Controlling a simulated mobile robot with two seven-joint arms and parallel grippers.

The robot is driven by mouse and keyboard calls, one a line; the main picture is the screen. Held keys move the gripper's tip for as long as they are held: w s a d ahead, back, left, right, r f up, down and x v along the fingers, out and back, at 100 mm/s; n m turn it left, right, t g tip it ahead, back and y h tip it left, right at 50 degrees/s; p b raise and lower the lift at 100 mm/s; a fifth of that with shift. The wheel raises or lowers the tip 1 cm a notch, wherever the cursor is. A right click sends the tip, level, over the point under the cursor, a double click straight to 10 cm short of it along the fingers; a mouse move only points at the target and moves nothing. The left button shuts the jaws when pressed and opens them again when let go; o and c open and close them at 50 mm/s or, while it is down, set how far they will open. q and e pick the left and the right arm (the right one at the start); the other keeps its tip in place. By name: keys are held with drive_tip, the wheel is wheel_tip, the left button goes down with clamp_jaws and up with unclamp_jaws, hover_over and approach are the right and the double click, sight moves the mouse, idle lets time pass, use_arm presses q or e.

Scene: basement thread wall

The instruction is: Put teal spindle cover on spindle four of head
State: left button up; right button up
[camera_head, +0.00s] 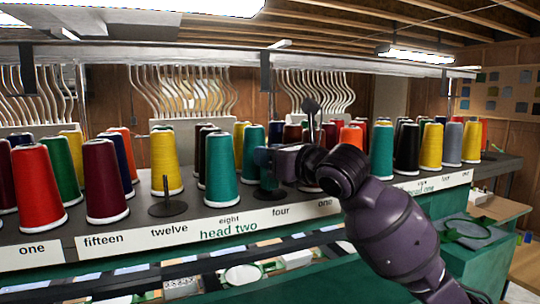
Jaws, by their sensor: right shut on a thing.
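My right gripper (268,157) reaches in from the lower right and is shut on a dark teal piece (268,180), probably the teal spindle cover. The piece is mostly hidden by the gripper. It shows just below the fingers, over a dark round spindle base (270,194) behind the "four" label (280,212) of head two. I cannot tell whether it is seated on the spindle or held just above it. My left gripper is not in view.
A teal cone (222,172) stands close left of the gripper, above "eight". A bare spindle (168,197) stands above "twelve", in front of a yellow cone (165,162). Several cones crowd the shelf behind and on both sides. A metal rail (230,54) runs overhead.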

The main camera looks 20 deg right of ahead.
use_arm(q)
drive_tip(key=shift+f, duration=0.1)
use_arm(e)
drive_tip(key=shift+f, duration=0.3)
drive_tip(key=o, duration=1)
drive_tip(key=shift+c, duration=0.2)
drive_tip(key=shift+s, duration=0.15)
drive_tip(key=shift+s+d+b, duration=0.2)
drive_tip(key=shift+b, duration=0.1)
use_arm(q)
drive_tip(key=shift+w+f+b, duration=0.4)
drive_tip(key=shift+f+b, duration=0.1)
drive_tip(key=shift+b, duration=0.45)
use_arm(e)
drive_tip(key=v, duration=1)
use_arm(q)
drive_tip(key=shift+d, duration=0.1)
use_arm(e)
drive_tip(key=shift+f, duration=0.1)
